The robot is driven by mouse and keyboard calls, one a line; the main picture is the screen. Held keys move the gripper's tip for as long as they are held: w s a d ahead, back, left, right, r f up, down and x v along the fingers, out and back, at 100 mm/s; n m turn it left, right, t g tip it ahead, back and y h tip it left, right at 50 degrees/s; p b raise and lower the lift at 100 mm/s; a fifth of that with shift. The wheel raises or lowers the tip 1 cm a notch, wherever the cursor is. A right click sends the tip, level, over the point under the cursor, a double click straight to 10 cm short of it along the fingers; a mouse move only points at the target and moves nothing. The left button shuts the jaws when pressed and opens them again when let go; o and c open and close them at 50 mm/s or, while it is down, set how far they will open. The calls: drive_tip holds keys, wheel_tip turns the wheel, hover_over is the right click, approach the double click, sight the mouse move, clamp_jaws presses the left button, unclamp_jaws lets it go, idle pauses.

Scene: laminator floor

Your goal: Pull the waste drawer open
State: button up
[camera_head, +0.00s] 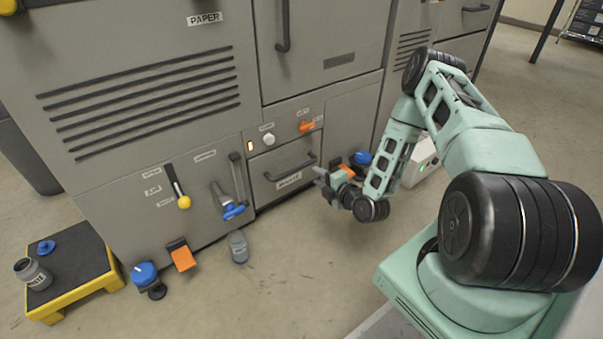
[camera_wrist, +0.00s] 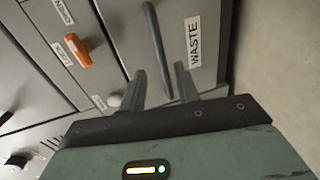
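The waste drawer (camera_head: 270,188) is a grey front low on the machine with a dark bar handle (camera_head: 290,169). It looks shut, flush with the panel around it. In the wrist view its handle (camera_wrist: 155,35) runs beside the WASTE label (camera_wrist: 193,42). My gripper (camera_head: 321,176) is just right of the drawer front. In the wrist view my gripper (camera_wrist: 158,70) is open, with one finger on each side of the handle's lower end as pictured. I cannot tell whether the fingers reach around the bar or touch it.
An orange lever (camera_head: 306,126) and white knob (camera_head: 268,139) sit above the drawer. A blue-handled valve (camera_head: 233,211) and yellow-knobbed lever (camera_head: 183,201) are left. A grey jar (camera_head: 238,247) stands on the floor. A white box (camera_head: 420,162) is right. Floor before the drawer is mostly clear.

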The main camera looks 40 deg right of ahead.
sight(302, 165)
drive_tip(key=b+x, duration=0.4)
drive_tip(key=x, duration=0.5)
drive_tip(key=shift+w, duration=0.35)
clamp_jaws()
